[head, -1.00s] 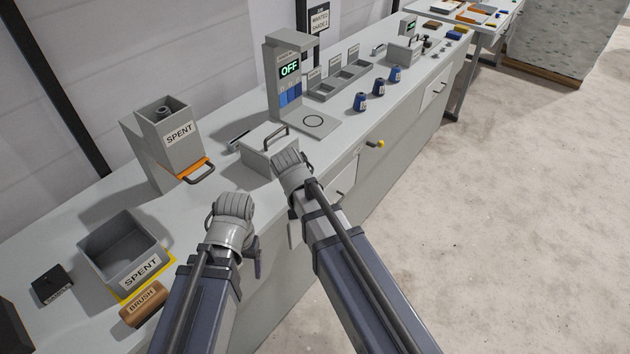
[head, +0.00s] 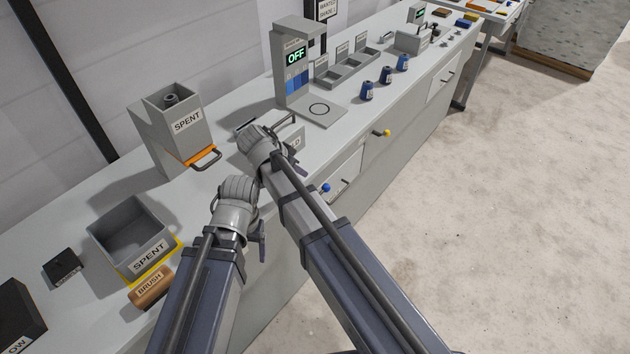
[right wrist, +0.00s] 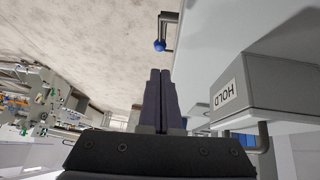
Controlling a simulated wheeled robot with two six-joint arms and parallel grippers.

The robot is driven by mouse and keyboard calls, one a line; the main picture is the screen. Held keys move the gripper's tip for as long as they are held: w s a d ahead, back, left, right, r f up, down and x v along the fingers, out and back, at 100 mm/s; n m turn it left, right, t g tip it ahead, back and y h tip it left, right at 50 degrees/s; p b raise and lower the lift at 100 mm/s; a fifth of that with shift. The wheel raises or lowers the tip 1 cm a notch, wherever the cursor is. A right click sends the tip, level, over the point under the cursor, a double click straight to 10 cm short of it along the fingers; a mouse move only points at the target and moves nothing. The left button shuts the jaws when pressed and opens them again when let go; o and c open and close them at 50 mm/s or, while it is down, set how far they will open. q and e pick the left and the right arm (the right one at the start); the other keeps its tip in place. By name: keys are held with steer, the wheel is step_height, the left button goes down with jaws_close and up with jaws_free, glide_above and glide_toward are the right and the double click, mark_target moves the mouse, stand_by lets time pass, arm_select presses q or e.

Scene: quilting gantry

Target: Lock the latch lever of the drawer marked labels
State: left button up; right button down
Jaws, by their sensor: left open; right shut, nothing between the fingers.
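A drawer front (head: 348,168) on the counter's front face has a latch lever with a blue knob (head: 326,188). The blue knob also shows in the right wrist view (right wrist: 160,45), beyond my fingertips and apart from them. Further along, another latch lever ends in a yellow knob (head: 386,132). No drawer marking is readable, so I cannot tell which is marked labels. My right gripper (head: 297,168) is shut and empty near the counter's front edge; its closed fingers show in the right wrist view (right wrist: 160,75). My left gripper (head: 262,248) is open, lower left, its fingers mostly hidden.
A HOLD box (right wrist: 265,85) with a handle stands on the counter beside my right gripper, partly hidden in the head view. The floor in front is clear.

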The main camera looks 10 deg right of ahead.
steer(key=b, duration=1)
glide_toward(323, 187)
steer(key=x, duration=0.5)
steer(key=shift+s, duration=0.15)
steer(key=shift+b+x, duration=0.55)
steer(key=shift+x, duration=0.4)
steer(key=shift+d, duration=0.2)
steer(key=shift+w+d+f+g+y+p, duration=0.15)
steer(key=shift+w+g+y+p, duration=0.15)
steer(key=shift+g+y+p, duration=0.15)
steer(key=shift+w+d+f+g+y, duration=0.1)
steer(key=shift+d+f+g+y, duration=0.05)
steer(key=shift+f+g+y, duration=0.3)
steer(key=shift+w+d+f+g+y, duration=0.1)
steer(key=shift+f+g+y, duration=0.1)
steer(key=shift+y, duration=0.3)
steer(key=shift+f+y, duration=0.3)
steer(key=shift+f, duration=0.15)
steer(key=shift+f+b, duration=0.4)
steer(key=shift+b, duration=0.15)
steer(key=shift+d+f, duration=0.1)
steer(key=shift+f, duration=0.05)
